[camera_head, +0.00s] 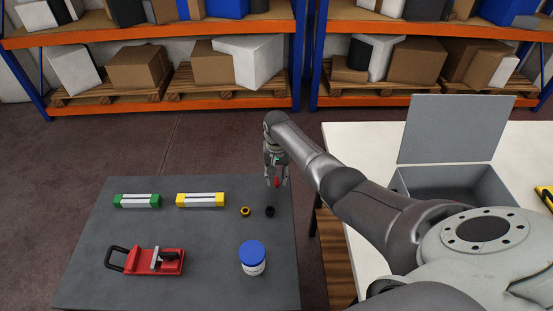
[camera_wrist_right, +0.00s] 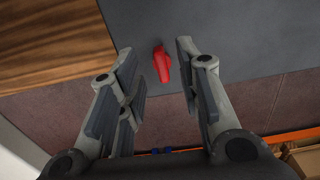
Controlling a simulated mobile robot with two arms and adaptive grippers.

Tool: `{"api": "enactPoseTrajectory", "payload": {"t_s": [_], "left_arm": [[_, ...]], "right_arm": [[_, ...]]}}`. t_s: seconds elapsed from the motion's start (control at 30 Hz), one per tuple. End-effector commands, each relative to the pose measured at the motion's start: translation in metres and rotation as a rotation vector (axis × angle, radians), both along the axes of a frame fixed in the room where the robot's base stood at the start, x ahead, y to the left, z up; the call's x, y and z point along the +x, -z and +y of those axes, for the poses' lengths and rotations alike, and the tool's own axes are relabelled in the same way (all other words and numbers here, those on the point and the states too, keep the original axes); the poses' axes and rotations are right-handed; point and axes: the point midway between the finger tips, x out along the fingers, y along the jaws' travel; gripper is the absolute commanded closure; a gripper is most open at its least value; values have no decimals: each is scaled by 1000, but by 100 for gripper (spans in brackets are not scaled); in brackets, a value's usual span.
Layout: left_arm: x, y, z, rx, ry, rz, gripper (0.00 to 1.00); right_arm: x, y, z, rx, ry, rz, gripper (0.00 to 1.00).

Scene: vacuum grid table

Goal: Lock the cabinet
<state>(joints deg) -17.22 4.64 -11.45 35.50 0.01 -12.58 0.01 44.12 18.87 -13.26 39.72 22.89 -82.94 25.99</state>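My right gripper (camera_head: 276,178) points down over the far right corner of the dark grey table (camera_head: 200,255). In the right wrist view the right gripper (camera_wrist_right: 158,72) is open, its fingers spread wide. A small red object (camera_head: 277,183) shows at the fingertips. In the right wrist view the red object (camera_wrist_right: 161,63) appears between the fingers with a gap on both sides, against the grey tabletop. I cannot tell its height above the table. No cabinet is plainly recognisable; a grey box (camera_head: 465,185) with its lid raised stands on the white table. My left gripper is not in view.
The grey table holds a green-ended block (camera_head: 137,201), a yellow-ended block (camera_head: 201,200), a yellow ring (camera_head: 245,212), a black ring (camera_head: 270,211), a red clamp-like tool (camera_head: 154,263) and a blue-lidded jar (camera_head: 252,259). A white table (camera_head: 355,140) stands right. Shelves (camera_head: 245,90) line the back.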

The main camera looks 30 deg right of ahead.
Motion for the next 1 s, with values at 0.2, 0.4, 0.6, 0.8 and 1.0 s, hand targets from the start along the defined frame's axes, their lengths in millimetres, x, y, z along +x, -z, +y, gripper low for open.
{"api": "enactPoseTrajectory", "payload": {"t_s": [0.2, 0.4, 0.6, 0.8, 1.0], "left_arm": [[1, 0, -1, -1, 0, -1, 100], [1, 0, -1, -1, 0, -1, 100], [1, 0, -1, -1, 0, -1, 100], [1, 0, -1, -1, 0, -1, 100], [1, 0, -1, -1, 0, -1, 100]], "right_arm": [[1, -41, -1, -2, 0, -6, 68], [1, -74, -1, 0, 1, -4, 68], [1, -89, -1, -1, 2, -3, 68], [1, -90, -1, -1, 2, -2, 68], [1, -90, -1, 0, 2, -2, 68]]}}
